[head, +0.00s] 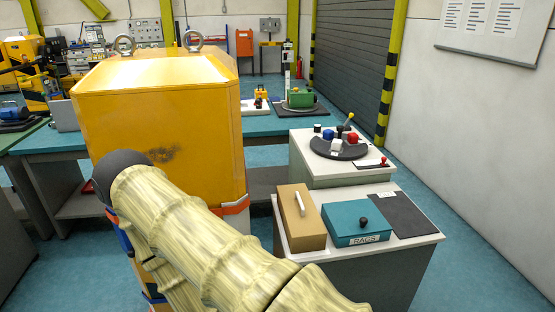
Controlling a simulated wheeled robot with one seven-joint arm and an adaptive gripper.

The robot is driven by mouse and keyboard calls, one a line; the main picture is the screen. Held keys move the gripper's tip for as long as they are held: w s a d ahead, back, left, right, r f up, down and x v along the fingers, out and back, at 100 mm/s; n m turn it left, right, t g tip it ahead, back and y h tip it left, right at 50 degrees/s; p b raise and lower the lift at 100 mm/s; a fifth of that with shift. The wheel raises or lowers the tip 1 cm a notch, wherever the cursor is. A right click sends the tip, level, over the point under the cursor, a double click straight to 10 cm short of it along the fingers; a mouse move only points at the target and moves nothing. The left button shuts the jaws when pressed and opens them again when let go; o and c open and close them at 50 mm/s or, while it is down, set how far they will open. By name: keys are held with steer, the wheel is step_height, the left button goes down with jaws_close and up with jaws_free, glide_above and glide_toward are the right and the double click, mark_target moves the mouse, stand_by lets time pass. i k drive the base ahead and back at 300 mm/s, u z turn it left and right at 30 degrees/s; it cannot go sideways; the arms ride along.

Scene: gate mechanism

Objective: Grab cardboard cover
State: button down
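The cardboard cover (295,238) is a tan, box-shaped piece with a white handle (300,204) on top. It sits at the left end of the near white-topped cabinet (414,242), right of the picture's middle. Nothing is seen touching it. My arm, in a pale yellowish sleeve, crosses the lower left and middle of the view. My gripper is not visible, so its state and its distance from the cover do not show. What lies under the cover is hidden.
A teal box labelled RAGS (353,219), with a black knob, stands close right of the cover. A dark mat (402,214) lies beyond it. A control console (342,146) stands behind. A large yellow housing (165,115) with two eye bolts fills the left. Floor is open at right.

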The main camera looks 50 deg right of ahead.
mark_target(305, 231)
steer(key=u, duration=0.7)
steer(key=i, duration=1.35)
steer(key=z, duration=3.3)
